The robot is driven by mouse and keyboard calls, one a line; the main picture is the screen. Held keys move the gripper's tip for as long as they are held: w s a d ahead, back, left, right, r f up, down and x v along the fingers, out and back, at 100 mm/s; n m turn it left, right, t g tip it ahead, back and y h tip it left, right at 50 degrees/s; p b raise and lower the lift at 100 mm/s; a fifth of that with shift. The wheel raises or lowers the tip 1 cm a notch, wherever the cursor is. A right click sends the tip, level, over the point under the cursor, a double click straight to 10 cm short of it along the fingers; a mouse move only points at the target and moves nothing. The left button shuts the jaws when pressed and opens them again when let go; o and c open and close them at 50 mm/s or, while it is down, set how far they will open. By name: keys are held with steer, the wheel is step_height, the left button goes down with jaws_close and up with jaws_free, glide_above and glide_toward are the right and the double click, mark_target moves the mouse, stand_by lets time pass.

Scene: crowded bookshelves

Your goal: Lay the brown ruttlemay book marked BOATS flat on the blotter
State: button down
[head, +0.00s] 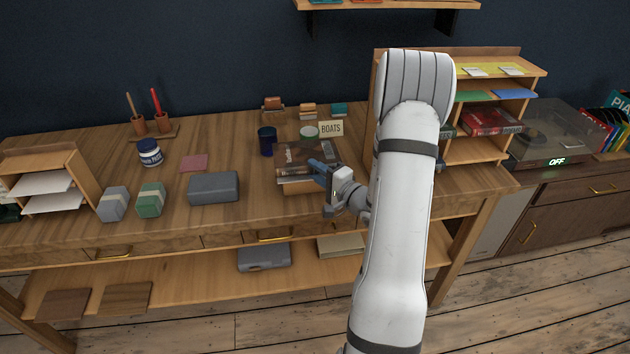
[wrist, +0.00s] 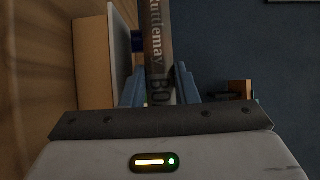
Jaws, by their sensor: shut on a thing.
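The brown ruttlemay book (wrist: 158,50) is between the blue fingers of my gripper (wrist: 158,88) in the wrist view. Its spine shows pale lettering, "ruttlemay" and then "BO", partly cut off by the gripper. In the head view, my gripper (head: 319,169) is shut at the right end of this dark brown book (head: 305,153), over the table. A tan block with a pale side (wrist: 95,60) is close beside the book on the table side. I cannot pick out the blotter with certainty; the area under the book is largely hidden.
A card reading BOATS (head: 331,128) stands behind the book. A dark blue cup (head: 266,141) is at its back left, and a grey case (head: 213,187) is to its left. A shelf unit (head: 470,150) is on the right. Bare tabletop (head: 228,150) lies left of the cup.

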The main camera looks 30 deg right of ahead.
steer(key=shift+f, duration=1.75)
steer(key=shift+f, duration=0.1)
steer(key=c, duration=1.1)
jaws_free()
